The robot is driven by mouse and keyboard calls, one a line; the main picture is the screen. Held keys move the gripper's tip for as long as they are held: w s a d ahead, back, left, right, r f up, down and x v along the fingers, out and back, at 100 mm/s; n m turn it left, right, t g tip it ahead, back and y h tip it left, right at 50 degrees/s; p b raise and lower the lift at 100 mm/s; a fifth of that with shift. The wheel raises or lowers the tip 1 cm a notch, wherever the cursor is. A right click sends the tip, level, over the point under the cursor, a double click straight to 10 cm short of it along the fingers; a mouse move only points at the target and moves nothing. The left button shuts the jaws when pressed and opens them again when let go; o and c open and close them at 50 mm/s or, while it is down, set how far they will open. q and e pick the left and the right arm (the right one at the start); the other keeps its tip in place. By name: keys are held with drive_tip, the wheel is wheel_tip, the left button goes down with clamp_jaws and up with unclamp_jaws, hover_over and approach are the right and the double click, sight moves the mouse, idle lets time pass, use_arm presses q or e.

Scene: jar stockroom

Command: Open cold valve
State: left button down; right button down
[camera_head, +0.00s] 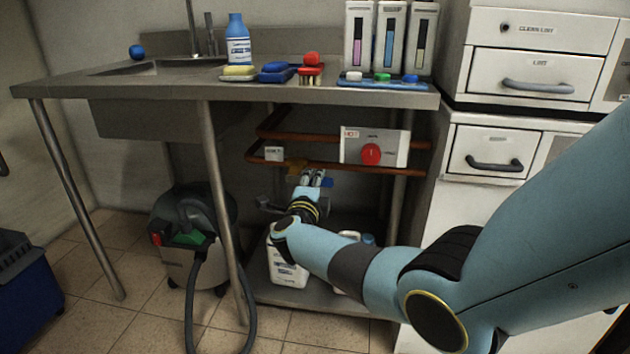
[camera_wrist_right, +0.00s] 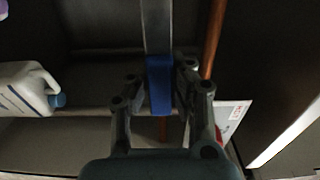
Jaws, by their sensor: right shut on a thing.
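The blue cold valve handle (camera_head: 327,183) shows as a small blue piece beside my right gripper (camera_head: 313,177), low under the sink counter. In the right wrist view the blue handle (camera_wrist_right: 159,86) sits between the two fingers of my right gripper (camera_wrist_right: 161,78), which is shut on it. A grey metal bar (camera_wrist_right: 157,25) runs away from the handle there. The fingers and wrist hide most of the valve in the head view. My left gripper is not in view.
A white panel (camera_head: 390,147) marked HOT, with a red knob (camera_head: 370,155), is just right of and above the gripper. Copper pipes (camera_head: 275,122) run behind. A white jug (camera_head: 287,268) stands on the lower shelf; drawers (camera_head: 487,160) stand at right.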

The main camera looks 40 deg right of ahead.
drive_tip(key=shift+a+f, duration=0.1)
drive_tip(key=c, duration=1.1)
unclamp_jaws()
drive_tip(key=v, duration=1.2)
drive_tip(key=shift+s, duration=0.1)
